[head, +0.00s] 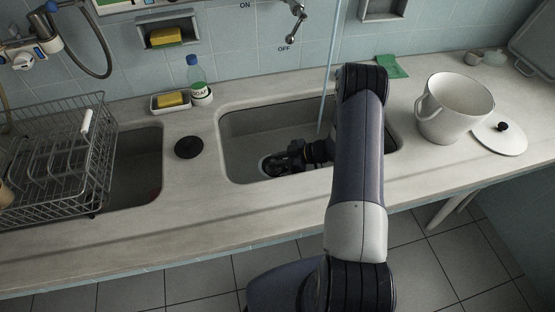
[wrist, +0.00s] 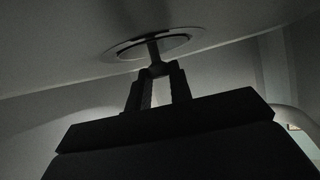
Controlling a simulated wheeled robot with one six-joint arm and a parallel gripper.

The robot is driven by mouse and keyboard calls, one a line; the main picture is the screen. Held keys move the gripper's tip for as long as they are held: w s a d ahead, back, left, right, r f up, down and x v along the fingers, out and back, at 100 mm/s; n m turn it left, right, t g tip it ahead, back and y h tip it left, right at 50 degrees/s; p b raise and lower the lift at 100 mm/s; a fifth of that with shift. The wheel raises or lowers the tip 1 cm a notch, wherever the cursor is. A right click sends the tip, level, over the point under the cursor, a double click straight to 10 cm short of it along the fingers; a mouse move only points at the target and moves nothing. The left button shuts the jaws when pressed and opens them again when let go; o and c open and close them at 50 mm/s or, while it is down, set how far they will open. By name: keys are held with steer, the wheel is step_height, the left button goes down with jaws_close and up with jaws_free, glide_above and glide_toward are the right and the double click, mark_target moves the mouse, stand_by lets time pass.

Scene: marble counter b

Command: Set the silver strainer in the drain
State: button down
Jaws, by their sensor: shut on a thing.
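My gripper (head: 272,165) is down inside the right sink basin, low near its floor. In the wrist view, my gripper (wrist: 159,72) is shut on the upright stem of the silver strainer (wrist: 153,48). The strainer's round disc lies at the drain (wrist: 118,53), whose pale ring shows around it. The view is dark, and I cannot tell whether the disc is seated or slightly above the opening. In the head view a pale rim of the drain (head: 264,167) shows beside the gripper, and the strainer is hidden by the gripper.
The right basin (head: 240,125) has walls close around my arm. A thin pale vertical line (head: 330,70) drops into it, water or rod. A black disc (head: 188,148), soap bottle (head: 197,80) and sponge dish (head: 170,101) are left; a white pot (head: 453,108) and lid (head: 499,138) are right.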

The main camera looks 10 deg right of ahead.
steer(key=shift+f, duration=0.25)
steer(key=c, duration=1.3)
jaws_free()
steer(key=shift+r, duration=0.1)
steer(key=shift+r, duration=0.15)
steer(key=shift+s+d+r, duration=0.1)
steer(key=shift+d+r, duration=0.15)
steer(key=p+v, duration=0.2)
steer(key=v, duration=0.4)
steer(key=shift+s+d+r, duration=0.1)
steer(key=shift+s+d, duration=0.05)
steer(key=shift+d, duration=0.2)
